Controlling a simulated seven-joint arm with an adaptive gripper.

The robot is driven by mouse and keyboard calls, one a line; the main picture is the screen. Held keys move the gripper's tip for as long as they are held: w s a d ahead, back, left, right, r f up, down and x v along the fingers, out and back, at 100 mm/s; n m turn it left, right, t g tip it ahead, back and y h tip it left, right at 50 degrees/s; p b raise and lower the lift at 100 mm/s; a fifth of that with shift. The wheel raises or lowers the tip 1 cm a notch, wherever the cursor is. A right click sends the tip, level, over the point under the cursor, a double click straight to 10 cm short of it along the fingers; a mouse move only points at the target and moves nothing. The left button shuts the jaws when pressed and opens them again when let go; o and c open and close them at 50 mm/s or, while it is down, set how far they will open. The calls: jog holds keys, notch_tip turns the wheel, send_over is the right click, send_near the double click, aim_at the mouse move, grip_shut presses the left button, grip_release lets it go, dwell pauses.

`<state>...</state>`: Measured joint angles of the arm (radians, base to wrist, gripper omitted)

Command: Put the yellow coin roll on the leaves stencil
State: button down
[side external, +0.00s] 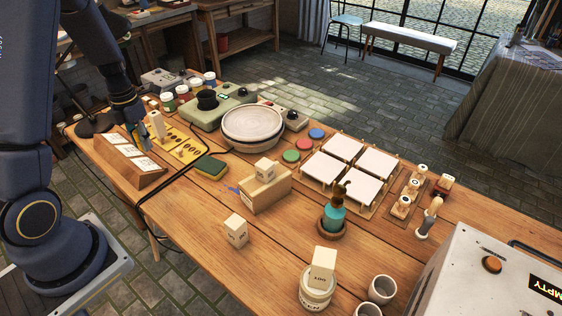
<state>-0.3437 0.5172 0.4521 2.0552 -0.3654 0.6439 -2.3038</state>
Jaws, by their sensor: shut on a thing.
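The stencil (184,147) is a yellow sheet with dark leaf-like cut-outs, lying at the left part of the table behind the wooden card rack. A pale cream-yellow roll (157,125) stands upright at the stencil's left part; it looks like the coin roll, though its label is too small to read. My gripper (142,134) is low at the stencil's left edge, right beside the roll, and is shut on it. The fingertips are small and dark here. Whether the roll's lower end touches the stencil or hangs just above it I cannot tell.
A wooden rack (133,163) with white cards stands in front of the gripper. Paint jars (167,102) and a turntable (252,125) stand behind.

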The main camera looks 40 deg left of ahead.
jog(key=w+a+f, duration=0.4)
jog(key=w+a, duration=0.1)
jog(key=w, duration=0.5)
send_over(180, 148)
jog(key=shift+m, duration=0.3)
jog(key=f, duration=0.5)
jog(key=shift+s+d, duration=0.25)
jog(key=shift+s, duration=0.1)
jog(key=shift+w+a+f, duration=0.2)
jog(key=shift+w+f, duration=0.1)
jog(key=shift+f, duration=1.7)
jog(key=shift+f, duration=0.15)
jog(key=c, duration=0.9)
grip_release()
